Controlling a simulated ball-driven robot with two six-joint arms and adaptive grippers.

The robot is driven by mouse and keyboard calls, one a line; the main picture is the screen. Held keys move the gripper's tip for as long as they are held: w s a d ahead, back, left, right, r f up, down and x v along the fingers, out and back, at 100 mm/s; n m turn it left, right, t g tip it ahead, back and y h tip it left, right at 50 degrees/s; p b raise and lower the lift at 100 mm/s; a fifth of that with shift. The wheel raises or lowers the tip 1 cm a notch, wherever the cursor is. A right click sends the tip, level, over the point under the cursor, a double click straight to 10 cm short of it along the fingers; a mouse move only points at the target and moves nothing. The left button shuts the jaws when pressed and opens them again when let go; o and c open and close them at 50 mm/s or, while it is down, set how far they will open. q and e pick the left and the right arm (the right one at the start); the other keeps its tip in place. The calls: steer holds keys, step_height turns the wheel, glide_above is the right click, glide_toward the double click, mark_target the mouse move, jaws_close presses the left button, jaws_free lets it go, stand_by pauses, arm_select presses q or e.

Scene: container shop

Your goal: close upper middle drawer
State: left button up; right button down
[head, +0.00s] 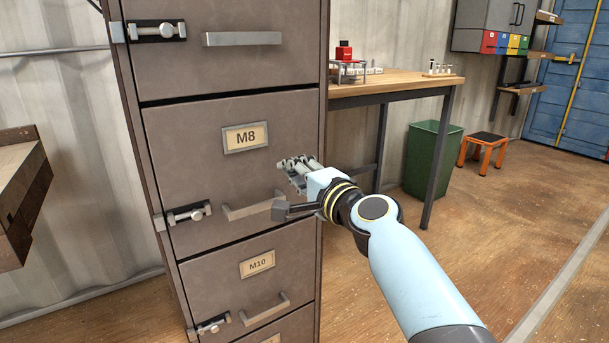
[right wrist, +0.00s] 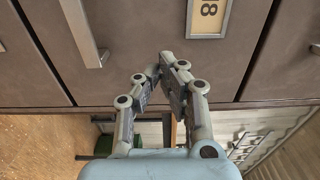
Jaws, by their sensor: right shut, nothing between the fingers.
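The filing cabinet (head: 190,133) is brown-grey with a column of drawers. The drawer labelled M8 (head: 197,166) is in the middle of the head view, and its front looks about level with the drawers above and below. Its label (head: 245,137) and bar handle (head: 252,206) show. In the right wrist view the handle (right wrist: 84,30) is at the upper left and part of the label (right wrist: 209,15) at the top. My right gripper (head: 291,161) is shut and empty, its fingertips at or close to the M8 front, right of the handle. I cannot tell whether they touch.
Another drawer (head: 220,75) is above, and the M10 drawer (head: 243,282) is below. Latches (head: 188,213) sit on the left edge. A workbench (head: 400,84) and green bin (head: 431,160) stand to the right. A wooden shelf (head: 20,190) juts in at the left.

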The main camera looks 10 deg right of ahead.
steer(key=v, duration=0.9)
steer(key=s+d+f+n+g+h+p, duration=0.1)
steer(key=s+d+f+g, duration=0.15)
steer(key=s+f, duration=0.65)
steer(key=s+d+f+n+g+h+p, duration=0.1)
steer(key=s+f+n+g, duration=0.2)
steer(key=f, duration=1.1)
steer(key=s+d+f+g+h+p, duration=0.1)
steer(key=s+d+f+g+h, duration=0.15)
steer(key=s+f, duration=0.7)
arm_select(q)
steer(key=r, duration=0.2)
steer(key=w+d+r+p, duration=0.1)
steer(key=r, duration=0.1)
steer(key=shift+w, duration=0.1)
arm_select(e)
steer(key=s+d+f+n+g+h, duration=0.1)
steer(key=s+d+f+n+g, duration=0.2)
steer(key=s, duration=0.8)
steer(key=s+d+f+n+g, duration=0.2)
steer(key=s+f, duration=0.6)
steer(key=s, duration=0.4)
steer(key=s+d+f+n+g+h, duration=0.1)
steer(key=s+d+f+n+g, duration=0.2)
steer(key=s, duration=0.8)
step_height(320, 180, down, 3)
steer(key=shift+s+d+n+g+h, duration=0.35)
steer(key=shift+d+n, duration=0.6)
steer(key=shift+n, duration=0.25)
steer(key=shift+w, duration=0.1)
